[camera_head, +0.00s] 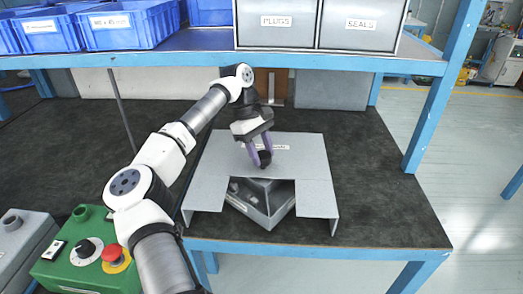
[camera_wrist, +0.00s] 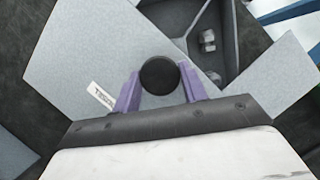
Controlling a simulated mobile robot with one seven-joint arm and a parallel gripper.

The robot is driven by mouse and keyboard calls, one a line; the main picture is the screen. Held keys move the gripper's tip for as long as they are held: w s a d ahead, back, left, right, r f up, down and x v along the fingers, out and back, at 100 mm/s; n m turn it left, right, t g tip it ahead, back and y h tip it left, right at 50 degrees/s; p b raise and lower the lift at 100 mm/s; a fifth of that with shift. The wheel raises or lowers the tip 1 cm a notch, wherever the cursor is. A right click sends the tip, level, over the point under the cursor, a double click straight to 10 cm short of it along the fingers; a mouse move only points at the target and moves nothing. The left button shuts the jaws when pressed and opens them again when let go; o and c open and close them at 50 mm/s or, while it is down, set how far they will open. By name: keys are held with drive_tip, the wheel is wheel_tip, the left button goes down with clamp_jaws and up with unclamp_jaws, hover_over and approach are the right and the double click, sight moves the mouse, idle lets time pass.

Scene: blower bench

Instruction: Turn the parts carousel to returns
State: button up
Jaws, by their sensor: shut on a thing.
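The parts carousel (camera_head: 283,203) sits on the dark bench under a flat grey cover plate (camera_head: 308,167). One grey compartment shows through the cover's front cut-out, and the wrist view shows small metal hex parts (camera_wrist: 208,40) in it. A round black knob (camera_wrist: 159,75) stands on top of the cover. My gripper (camera_head: 262,158) reaches down from above, its purple fingers on either side of the knob and shut on it. A white label (camera_wrist: 102,97) on the cover lies beside the fingers; its text is unclear. The other compartments are hidden under the cover.
A blue-framed shelf (camera_head: 300,63) crosses above the bench, with PLUGS (camera_head: 277,22) and SEALS (camera_head: 360,24) bins and blue crates (camera_head: 120,27). A green control box (camera_head: 85,250) with a red button stands at front left. The mat right of the carousel is clear.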

idle(0.4)
drive_tip(key=o, duration=1.4)
wheel_tip(320, 180, up, 20)
drive_tip(key=shift+r+p, duration=0.1)
drive_tip(key=shift+p, duration=1.15)
drive_tip(key=shift+c, duration=0.3)
